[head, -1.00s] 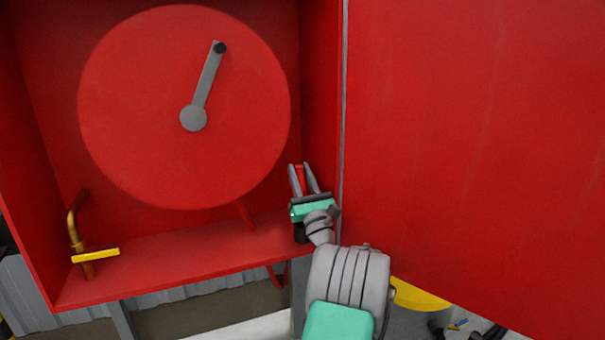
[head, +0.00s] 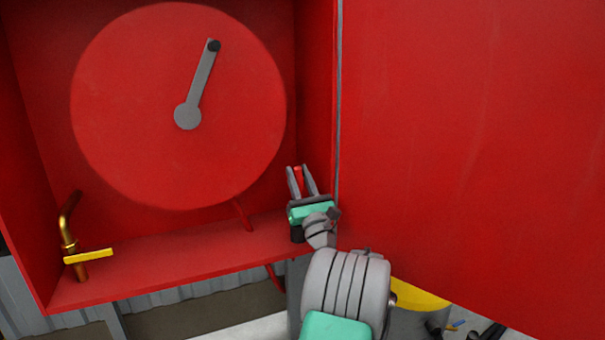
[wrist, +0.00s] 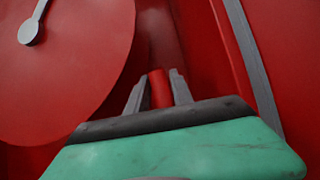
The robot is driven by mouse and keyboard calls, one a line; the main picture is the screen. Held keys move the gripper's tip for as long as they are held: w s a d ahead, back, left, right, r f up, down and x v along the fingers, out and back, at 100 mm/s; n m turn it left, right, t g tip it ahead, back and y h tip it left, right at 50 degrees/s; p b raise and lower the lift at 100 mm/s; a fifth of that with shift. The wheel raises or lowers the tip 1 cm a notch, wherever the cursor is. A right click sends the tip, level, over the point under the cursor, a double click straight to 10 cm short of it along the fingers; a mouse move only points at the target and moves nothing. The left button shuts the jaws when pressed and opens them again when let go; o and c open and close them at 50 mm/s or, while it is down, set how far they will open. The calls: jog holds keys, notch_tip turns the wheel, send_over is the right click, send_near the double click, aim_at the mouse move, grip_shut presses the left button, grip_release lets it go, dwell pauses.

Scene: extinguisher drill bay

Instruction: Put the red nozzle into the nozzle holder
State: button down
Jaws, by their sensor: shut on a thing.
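My gripper (head: 301,178) is inside the red cabinet at its right side, fingers pointing up and away. It is shut on the red nozzle (head: 298,174), whose end shows between the two grey fingers. In the wrist view the nozzle (wrist: 160,88) stands between the fingertips, with the red cabinet wall behind it. I cannot make out the nozzle holder in either view; red on red and my gripper may hide it.
A large red reel (head: 150,120) with a grey crank (head: 203,82) fills the cabinet. A brass pipe valve with a yellow handle (head: 90,257) stands at its lower left. The open red door (head: 470,130) is close on the right. The cabinet floor (head: 170,262) is mostly clear.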

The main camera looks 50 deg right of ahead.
jog(key=shift+r+p, duration=3.1)
jog(key=shift+r, duration=0.25)
jog(key=shift+f, duration=0.1)
